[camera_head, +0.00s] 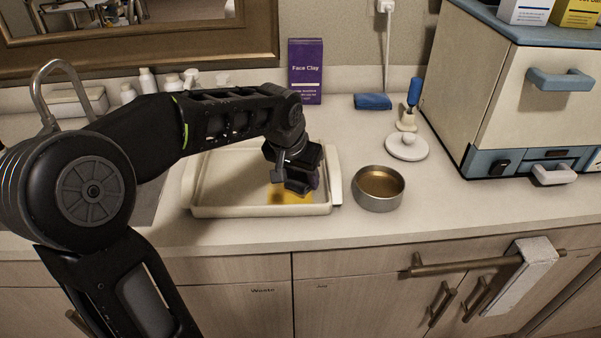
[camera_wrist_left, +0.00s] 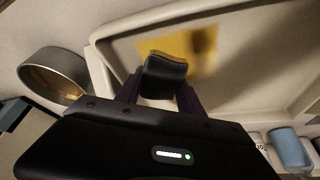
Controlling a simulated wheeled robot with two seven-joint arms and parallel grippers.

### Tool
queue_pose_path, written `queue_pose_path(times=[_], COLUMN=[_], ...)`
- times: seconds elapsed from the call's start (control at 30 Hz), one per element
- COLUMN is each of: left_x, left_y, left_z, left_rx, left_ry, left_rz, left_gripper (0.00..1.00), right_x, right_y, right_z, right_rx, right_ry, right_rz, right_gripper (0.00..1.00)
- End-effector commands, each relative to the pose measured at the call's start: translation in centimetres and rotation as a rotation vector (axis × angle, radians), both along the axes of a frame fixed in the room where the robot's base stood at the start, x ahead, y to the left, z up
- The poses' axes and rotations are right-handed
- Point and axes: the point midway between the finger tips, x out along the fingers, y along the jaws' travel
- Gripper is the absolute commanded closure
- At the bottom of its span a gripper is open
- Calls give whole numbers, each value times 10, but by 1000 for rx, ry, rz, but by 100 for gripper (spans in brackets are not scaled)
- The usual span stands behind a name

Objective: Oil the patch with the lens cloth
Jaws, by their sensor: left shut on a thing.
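A yellow patch (camera_head: 288,197) lies on the floor of the cream tray (camera_head: 225,211). In the left wrist view the patch (camera_wrist_left: 205,62) shows beyond the fingertips, with a dark shadow across it. My left gripper (camera_head: 300,177) is over the right part of the tray, just above the patch. It is shut on a small dark, soft-edged thing (camera_wrist_left: 164,72), which may be the lens cloth; its colour and make are hard to tell. Whether it touches the patch is unclear. My right gripper is not in view.
A metal bowl of amber liquid (camera_head: 380,188) stands just right of the tray. Behind are a purple Face Clay box (camera_head: 306,72), a folded blue cloth (camera_head: 373,101) and a white lid (camera_head: 407,146). A cream and blue cabinet (camera_head: 520,85) stands right. The front right counter is clear.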

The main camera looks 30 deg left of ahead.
Motion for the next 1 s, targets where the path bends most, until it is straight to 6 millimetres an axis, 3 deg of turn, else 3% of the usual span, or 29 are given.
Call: queue_pose_path(times=[0.47, 0.8, 1.0], left_x=[-27, -28, -32], left_y=[-20, -19, -7], left_z=[-1, 0, 0], left_rx=[1, 0, -1], left_ry=[0, 1, 1], left_rz=[-1, 1, 4], left_gripper=[100, 100, 100], right_x=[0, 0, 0], right_y=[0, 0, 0], right_z=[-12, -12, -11], right_rx=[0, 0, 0], right_ry=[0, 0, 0], right_rz=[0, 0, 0], right_gripper=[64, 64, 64])
